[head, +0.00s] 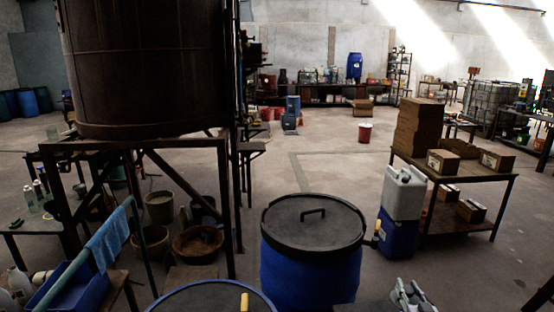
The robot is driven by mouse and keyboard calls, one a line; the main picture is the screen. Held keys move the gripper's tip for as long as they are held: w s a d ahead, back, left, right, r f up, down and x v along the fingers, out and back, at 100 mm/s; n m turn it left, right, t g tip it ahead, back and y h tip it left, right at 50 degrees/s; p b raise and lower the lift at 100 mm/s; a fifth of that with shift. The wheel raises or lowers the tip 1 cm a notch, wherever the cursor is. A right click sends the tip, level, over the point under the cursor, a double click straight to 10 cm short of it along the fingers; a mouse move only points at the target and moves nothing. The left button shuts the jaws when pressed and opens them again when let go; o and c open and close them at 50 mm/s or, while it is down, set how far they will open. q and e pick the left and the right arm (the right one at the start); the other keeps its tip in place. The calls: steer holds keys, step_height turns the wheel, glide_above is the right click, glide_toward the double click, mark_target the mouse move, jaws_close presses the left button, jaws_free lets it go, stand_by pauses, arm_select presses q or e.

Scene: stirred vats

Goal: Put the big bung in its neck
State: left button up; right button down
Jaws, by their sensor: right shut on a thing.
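My right gripper (411,296) shows at the bottom edge, right of centre, as pale grey and dark parts cut off by the frame. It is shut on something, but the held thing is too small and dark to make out. I cannot pick out the big bung or its neck with certainty. A blue drum (311,272) with a black lid (312,222) and a bar handle stands left of the gripper. A second blue-rimmed round top (208,299) is cut off at the bottom, with a yellow upright piece (244,301) at it. My left gripper is not in view.
A large dark vat (145,70) stands on a metal frame (226,200) at left. A white jerrycan (404,192) sits on a blue one (397,233). A table with boxes (505,182) stands at right. Tubs (198,244) lie under the vat.

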steer(key=s+a+f+n+y, duration=0.2)
steer(key=s+a+y, duration=0.2)
steer(key=s+a, duration=1.45)
steer(key=s+a+r+m+h, duration=0.1)
steer(key=s+a+r+h, duration=0.1)
steer(key=s+r, duration=1.5)
steer(key=shift+s+a+m+h, duration=0.3)
steer(key=shift+s+a+h, duration=0.1)
steer(key=shift+s+h, duration=0.25)
